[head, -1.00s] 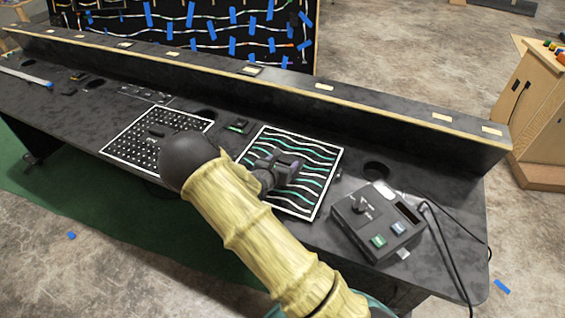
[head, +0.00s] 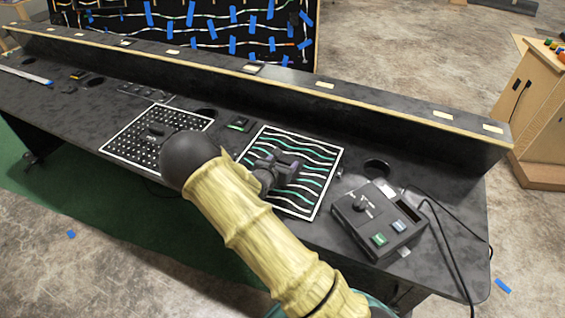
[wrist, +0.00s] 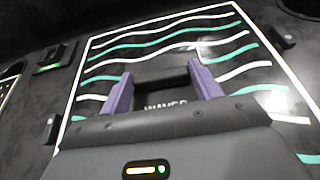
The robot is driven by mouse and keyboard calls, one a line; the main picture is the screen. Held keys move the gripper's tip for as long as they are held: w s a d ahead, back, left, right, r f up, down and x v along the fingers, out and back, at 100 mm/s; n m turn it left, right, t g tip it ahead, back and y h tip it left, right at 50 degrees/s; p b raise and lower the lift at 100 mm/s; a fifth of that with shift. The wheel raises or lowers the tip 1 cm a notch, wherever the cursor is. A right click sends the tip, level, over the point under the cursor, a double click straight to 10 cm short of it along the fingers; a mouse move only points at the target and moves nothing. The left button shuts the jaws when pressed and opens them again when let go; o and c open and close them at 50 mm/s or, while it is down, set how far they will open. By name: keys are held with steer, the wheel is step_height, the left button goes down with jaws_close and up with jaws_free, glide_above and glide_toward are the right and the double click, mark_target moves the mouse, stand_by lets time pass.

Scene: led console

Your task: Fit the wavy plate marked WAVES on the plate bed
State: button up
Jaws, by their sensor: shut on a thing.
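The wavy plate (head: 312,168) is black with a white border and green and white wavy lines. It lies flat, or nearly flat, on the console right of the dotted plate. It fills much of the wrist view (wrist: 240,62), where part of the WAVES label shows between my fingers. My gripper (head: 282,166) is over the middle of the plate, its purple fingers (wrist: 163,92) shut on the plate's dark handle. The plate bed is hidden beneath the plate. Small dark blocks stand beside the plate's edges. I cannot tell whether the plate is fully seated.
A dotted plate (head: 157,138) lies to the left on the console top (head: 60,105). A control box (head: 378,220) with a knob, buttons and cables stands to the right. A long raised ledge (head: 300,92) runs behind.

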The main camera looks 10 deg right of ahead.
stand_by(0.4)
steer(key=o, duration=1.6)
steer(key=shift+f, duration=0.1)
steer(key=shift+s, duration=0.15)
steer(key=v, duration=1.7)
steer(key=shift+s+a, duration=0.1)
steer(key=shift+s, duration=0.05)
